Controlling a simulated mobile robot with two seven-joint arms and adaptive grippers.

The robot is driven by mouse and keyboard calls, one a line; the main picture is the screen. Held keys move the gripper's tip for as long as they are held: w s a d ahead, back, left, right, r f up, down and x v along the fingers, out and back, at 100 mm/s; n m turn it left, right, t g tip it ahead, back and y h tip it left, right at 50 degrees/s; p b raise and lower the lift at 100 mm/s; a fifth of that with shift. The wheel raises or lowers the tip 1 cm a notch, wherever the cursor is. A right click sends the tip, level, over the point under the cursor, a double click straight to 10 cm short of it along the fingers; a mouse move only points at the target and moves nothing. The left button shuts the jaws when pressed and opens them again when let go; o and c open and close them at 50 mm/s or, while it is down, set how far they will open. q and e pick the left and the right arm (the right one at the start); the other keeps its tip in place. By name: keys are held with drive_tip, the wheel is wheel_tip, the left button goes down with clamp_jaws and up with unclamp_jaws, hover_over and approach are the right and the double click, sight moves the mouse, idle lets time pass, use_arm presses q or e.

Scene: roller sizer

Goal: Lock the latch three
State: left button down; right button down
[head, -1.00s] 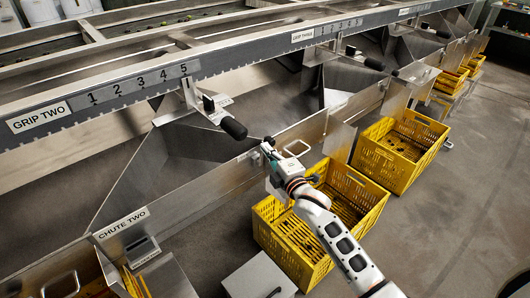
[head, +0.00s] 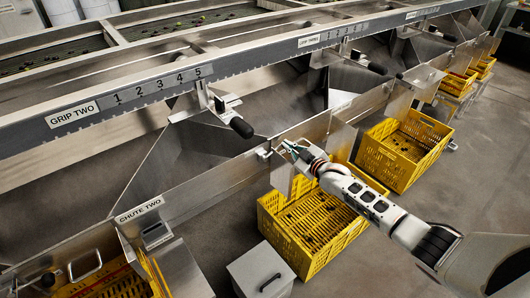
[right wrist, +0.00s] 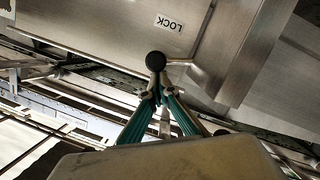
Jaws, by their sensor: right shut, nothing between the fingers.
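My right gripper (head: 286,146) is at the metal chute panel above the middle yellow crate. In the right wrist view its green-sided fingers (right wrist: 157,97) are shut with nothing between them. A round black knob (right wrist: 155,61) shows just beyond the fingertips; whether they touch it I cannot tell. A bent metal rod (right wrist: 192,66) runs beside the knob along the steel panel. A "LOCK" label (right wrist: 169,22) is on the panel above the knob in the picture. The latch is too small to make out clearly in the head view. My left gripper is not in view.
Yellow crates stand under the chutes, one (head: 312,232) below my right gripper and another (head: 404,150) further right. A black-handled lever (head: 240,127) sticks out below the numbered rail (head: 75,116). A grey box (head: 261,270) stands at the front. The floor at right is clear.

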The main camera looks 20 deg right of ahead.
use_arm(q)
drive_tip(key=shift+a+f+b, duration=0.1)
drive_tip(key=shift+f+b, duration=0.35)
drive_tip(key=shift+b, duration=0.35)
use_arm(e)
drive_tip(key=f, duration=0.1)
drive_tip(key=d+f+m, duration=0.1)
drive_tip(key=f+m, duration=0.1)
drive_tip(key=shift+w+d+y, duration=0.15)
drive_tip(key=shift+w+y, duration=0.1)
drive_tip(key=shift+y, duration=0.15)
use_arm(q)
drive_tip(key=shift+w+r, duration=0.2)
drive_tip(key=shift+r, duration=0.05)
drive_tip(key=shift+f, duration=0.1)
use_arm(e)
drive_tip(key=shift+d, duration=0.1)
